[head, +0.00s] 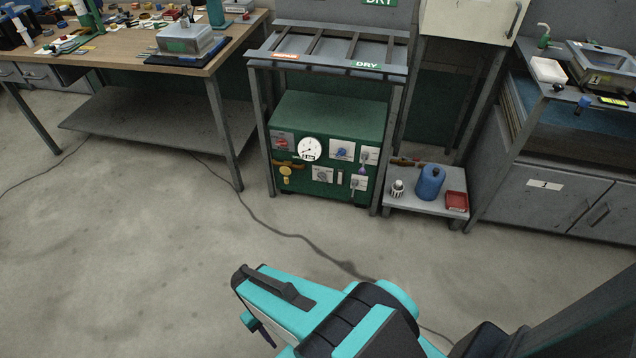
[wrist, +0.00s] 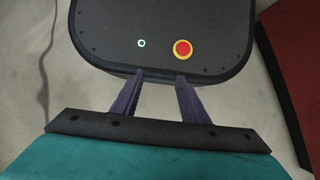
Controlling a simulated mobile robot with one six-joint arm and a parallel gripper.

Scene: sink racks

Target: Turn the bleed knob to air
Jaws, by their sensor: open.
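A green cabinet (head: 330,107) stands on the floor under the drying rack. Its front panel carries a round white gauge (head: 309,149), a blue knob (head: 342,152), a yellow knob (head: 286,171), a grey knob (head: 322,175) and small levers at the right (head: 361,170). The labels are too small to read, so I cannot tell which one is the bleed knob. My gripper (wrist: 160,77) shows two dark fingers spread apart in the wrist view, with nothing between them. In the head view my teal arm is low in the foreground, well away from the panel.
A wooden workbench (head: 145,55) stands at the left. Right of the cabinet, a low shelf (head: 408,201) holds a blue container (head: 430,182) and a red tray (head: 457,201). A sink cabinet (head: 535,190) is further right. A cable (head: 300,238) crosses the otherwise clear floor.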

